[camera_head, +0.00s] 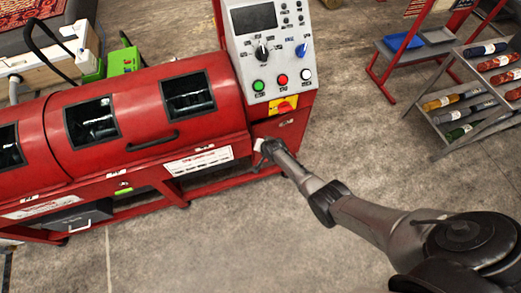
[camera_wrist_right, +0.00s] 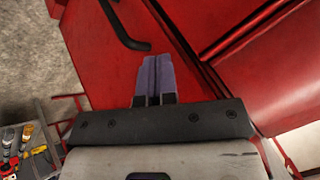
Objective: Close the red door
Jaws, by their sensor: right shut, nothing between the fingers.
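The red machine has a curved red door (camera_head: 145,100) with dark windows and a black handle (camera_head: 152,142) on its front. I cannot tell whether the door is fully closed. My right arm comes in from the right, and its gripper (camera_head: 262,150) is at the machine's front, right of the handle and below the control panel. In the right wrist view the fingers (camera_wrist_right: 155,80) are shut together with nothing between them, over a red surface. The black handle (camera_wrist_right: 124,27) shows just beyond them to the upper left. Whether the fingertips touch the red surface is unclear. My left gripper is out of view.
The control panel (camera_head: 270,45) with buttons and knobs stands above my right gripper. A rack (camera_head: 470,105) holding several bottles and a red stand with a blue tray (camera_head: 404,42) are at the upper right. The concrete floor in front is clear.

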